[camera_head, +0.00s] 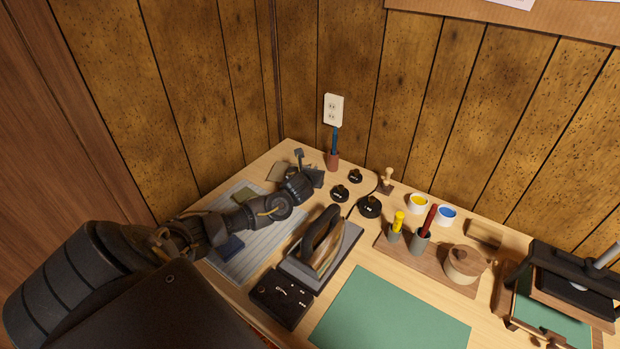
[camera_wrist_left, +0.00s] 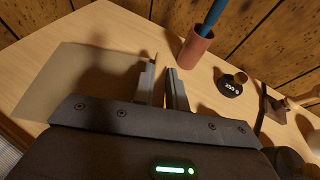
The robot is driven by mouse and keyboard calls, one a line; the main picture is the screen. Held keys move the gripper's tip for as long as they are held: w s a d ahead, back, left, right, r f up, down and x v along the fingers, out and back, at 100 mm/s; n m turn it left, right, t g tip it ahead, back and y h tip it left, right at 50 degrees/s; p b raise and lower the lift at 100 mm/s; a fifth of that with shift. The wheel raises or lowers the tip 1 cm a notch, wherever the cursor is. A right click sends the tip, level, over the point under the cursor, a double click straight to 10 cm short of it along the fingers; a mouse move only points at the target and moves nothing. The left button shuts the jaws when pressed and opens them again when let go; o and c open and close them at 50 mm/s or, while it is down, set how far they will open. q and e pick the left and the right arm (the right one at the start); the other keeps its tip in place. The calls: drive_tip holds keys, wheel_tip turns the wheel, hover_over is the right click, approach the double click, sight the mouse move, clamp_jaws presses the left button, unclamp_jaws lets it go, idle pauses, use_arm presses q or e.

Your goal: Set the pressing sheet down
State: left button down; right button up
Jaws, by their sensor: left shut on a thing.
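The pressing sheet, a thin tan-brown sheet, shows in the left wrist view (camera_wrist_left: 65,80) at left, low over or on the table; I cannot tell whether it lies fully flat. A small tan part of it shows beside my gripper in the head view (camera_head: 276,172). My left gripper (camera_head: 299,155) is at the back left of the table. In the left wrist view its fingers (camera_wrist_left: 162,82) are close together at the sheet's right edge, shut on the sheet. The pinched edge is mostly hidden by the fingers. My right gripper is not in view.
A terracotta cup (camera_head: 333,162) with a blue tool stands just right of the gripper. Black weights (camera_head: 369,207) sit nearby. An iron (camera_head: 322,240) stands on its rest, left of a green mat (camera_head: 390,312). A pale lined mat (camera_head: 250,257) lies under my left arm.

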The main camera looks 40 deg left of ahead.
use_arm(q)
drive_tip(key=shift+f, duration=0.1)
wheel_tip(320, 180, down, 3)
drive_tip(key=shift+f, duration=0.25)
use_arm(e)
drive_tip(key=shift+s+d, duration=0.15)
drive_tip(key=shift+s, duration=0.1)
use_arm(q)
drive_tip(key=shift+f, duration=0.15)
drive_tip(key=c, duration=1.4)
unclamp_jaws()
